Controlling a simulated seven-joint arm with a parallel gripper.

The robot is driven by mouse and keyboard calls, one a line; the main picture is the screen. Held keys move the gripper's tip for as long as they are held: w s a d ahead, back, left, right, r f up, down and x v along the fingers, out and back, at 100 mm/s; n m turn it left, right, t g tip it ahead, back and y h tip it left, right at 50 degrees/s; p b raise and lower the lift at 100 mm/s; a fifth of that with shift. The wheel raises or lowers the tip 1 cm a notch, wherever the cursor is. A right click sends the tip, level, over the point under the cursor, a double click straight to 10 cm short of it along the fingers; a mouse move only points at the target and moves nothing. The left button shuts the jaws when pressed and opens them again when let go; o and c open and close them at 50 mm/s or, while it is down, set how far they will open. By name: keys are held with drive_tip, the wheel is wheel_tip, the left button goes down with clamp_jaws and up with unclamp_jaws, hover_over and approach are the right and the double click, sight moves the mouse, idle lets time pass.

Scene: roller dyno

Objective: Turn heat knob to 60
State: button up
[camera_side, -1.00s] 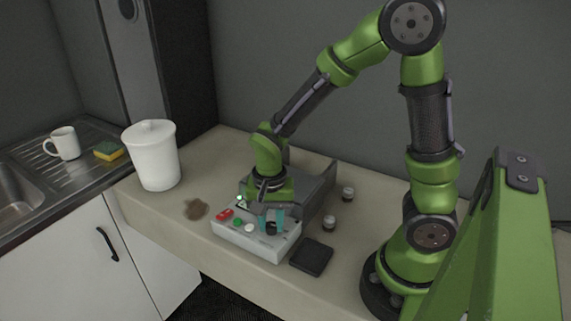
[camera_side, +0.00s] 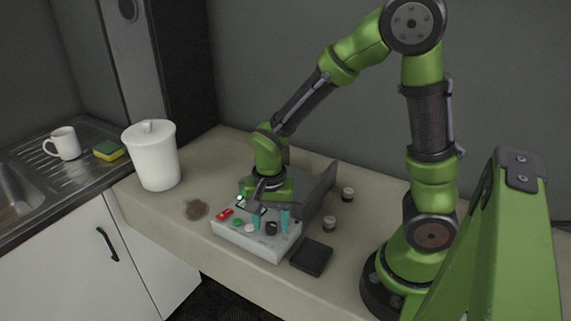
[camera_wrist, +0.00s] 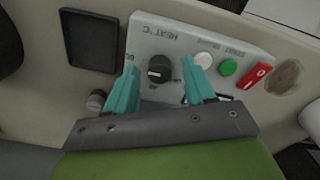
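The heat knob (camera_wrist: 159,71) is a round black dial with a white pointer mark. In the wrist view the mark points roughly left; its exact reading is too small to tell. The upside-down "HEAT °C" label and a "60" on the left show around it. The knob also shows in the side view (camera_side: 271,228), on the front panel of the control box (camera_side: 247,241). My gripper (camera_wrist: 160,68) is open, its two teal fingers on either side of the knob with visible gaps. In the side view my gripper (camera_side: 270,219) is above the panel, near the knob.
A white button (camera_wrist: 204,60), a green button (camera_wrist: 228,67) and a red switch (camera_wrist: 258,75) share the panel. A black pad (camera_side: 312,257) and two small jars (camera_side: 329,222) are on the right. A white canister (camera_side: 153,158) stands on the left.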

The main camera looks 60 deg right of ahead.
sight(271, 225)
drive_tip(key=shift+r, duration=0.1)
wheel_tip(271, 225, up, 17)
idle(0.6)
